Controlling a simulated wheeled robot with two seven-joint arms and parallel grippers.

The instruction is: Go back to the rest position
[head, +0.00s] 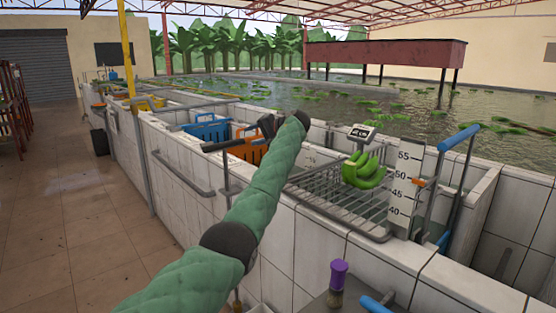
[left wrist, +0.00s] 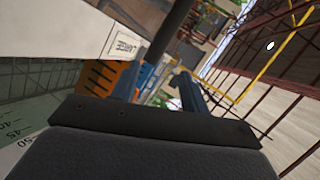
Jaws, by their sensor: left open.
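My left arm, in a green padded sleeve, reaches up from the bottom of the head view. Its dark gripper (head: 258,134) is in front of the orange crate, above the tiled wall. In the left wrist view the two fingers (left wrist: 162,78) stand apart with nothing held between them. A green banana bunch (head: 364,171) lies on the wire rack (head: 325,190), to the right of the gripper and apart from it. My right gripper is not in view.
A blue crate (head: 207,128) and an orange crate (head: 247,151) stand behind the tiled wall (head: 305,250). A ruled height board (head: 406,184) and a small scale display (head: 361,133) stand by the rack. The floor (head: 75,225) at left is clear.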

